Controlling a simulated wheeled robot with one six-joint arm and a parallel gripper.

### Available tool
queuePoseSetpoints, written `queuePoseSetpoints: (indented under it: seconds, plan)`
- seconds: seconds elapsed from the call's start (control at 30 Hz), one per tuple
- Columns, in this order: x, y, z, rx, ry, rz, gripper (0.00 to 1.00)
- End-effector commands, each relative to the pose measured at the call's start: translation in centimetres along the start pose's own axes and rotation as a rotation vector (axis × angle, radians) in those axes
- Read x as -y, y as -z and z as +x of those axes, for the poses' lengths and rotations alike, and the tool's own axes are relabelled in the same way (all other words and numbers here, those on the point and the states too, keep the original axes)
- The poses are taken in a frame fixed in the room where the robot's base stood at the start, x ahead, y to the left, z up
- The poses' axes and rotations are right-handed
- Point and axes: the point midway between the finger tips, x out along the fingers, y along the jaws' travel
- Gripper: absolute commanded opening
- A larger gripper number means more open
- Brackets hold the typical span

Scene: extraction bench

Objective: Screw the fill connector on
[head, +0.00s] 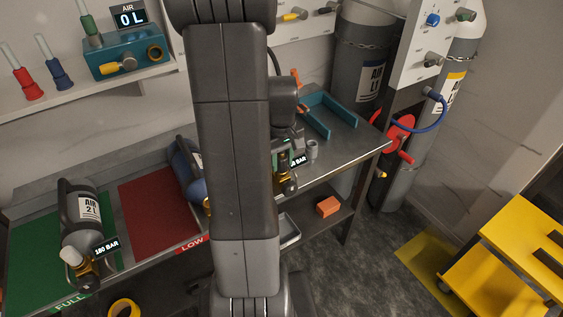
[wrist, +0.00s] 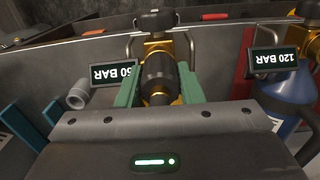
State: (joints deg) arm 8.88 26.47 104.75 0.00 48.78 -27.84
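In the wrist view the two green fingers of my gripper (wrist: 158,84) stand on either side of a dark round piece (wrist: 157,70) with brass at its lower end, which looks like the fill connector. The fingers appear to press on its sides. A brass valve (wrist: 157,47) lies right behind it, in line with it; I cannot tell whether threads are engaged. In the head view a brass valve with a dark part (head: 287,182) shows at the bench's front edge, beside a partly hidden pressure tag. My arm hides most of the cylinder and the gripper there.
A blue cylinder (wrist: 297,98) with a 120 BAR tag (wrist: 277,60) is to the right.

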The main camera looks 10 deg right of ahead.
Motion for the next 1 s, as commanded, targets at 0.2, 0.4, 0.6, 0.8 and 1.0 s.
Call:
queuePoseSetpoints:
  seconds: [0.2, 0.4, 0.6, 0.8, 1.0]
  plan:
    - [0.00, 0.00, 0.00, 0.000, 0.000, 0.061, 0.06]
    - [0.00, 0.00, 0.02, 0.000, 0.000, 0.281, 0.06]
    - [0.00, 0.01, 0.03, 0.000, 0.000, 0.506, 0.06]
    - [0.00, 0.01, 0.05, 0.000, 0.000, 0.729, 0.06]
    - [0.00, 0.00, 0.06, 0.000, 0.000, 0.952, 0.06]
